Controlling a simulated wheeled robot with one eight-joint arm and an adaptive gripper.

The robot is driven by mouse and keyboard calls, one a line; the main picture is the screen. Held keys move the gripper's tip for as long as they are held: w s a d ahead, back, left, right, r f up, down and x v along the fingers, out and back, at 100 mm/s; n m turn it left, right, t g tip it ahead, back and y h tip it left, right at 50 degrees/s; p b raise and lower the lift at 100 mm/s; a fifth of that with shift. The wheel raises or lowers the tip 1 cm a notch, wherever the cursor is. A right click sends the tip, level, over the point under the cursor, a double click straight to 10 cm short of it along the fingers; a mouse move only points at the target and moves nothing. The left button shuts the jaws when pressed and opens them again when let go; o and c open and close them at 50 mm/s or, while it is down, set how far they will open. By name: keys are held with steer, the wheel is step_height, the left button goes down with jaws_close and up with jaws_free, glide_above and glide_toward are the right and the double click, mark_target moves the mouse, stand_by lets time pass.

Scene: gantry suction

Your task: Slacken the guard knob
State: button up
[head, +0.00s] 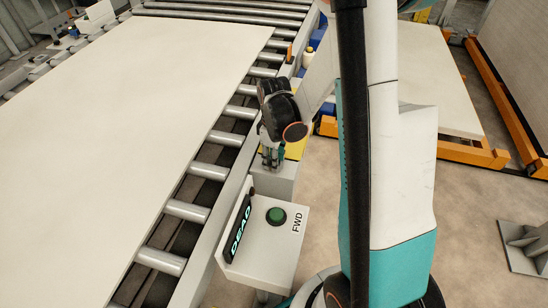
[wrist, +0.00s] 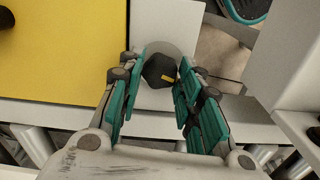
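The guard knob (wrist: 159,71) is black and faceted with a small yellow mark. It sits on a round grey base on a light grey surface in the wrist view. My gripper (wrist: 156,66) is open, with its teal-padded fingers on either side of the knob. The right finger looks close to the knob, and a gap shows on the left. I cannot tell whether either finger touches it. In the head view my gripper (head: 271,158) points down over a grey housing (head: 276,183) beside the roller conveyor, and the knob cannot be made out there.
A yellow panel (wrist: 60,55) lies left of the knob in the wrist view. In the head view, a white control box (head: 265,250) with a green button (head: 276,216), "FWD" label and "DEAD" display stands nearer. A large pale board (head: 130,120) covers the conveyor rollers at left.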

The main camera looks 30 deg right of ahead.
steer(key=o, duration=0.4)
steer(key=shift+o, duration=0.2)
step_height(320, 180, up, 12)
stand_by(0.4)
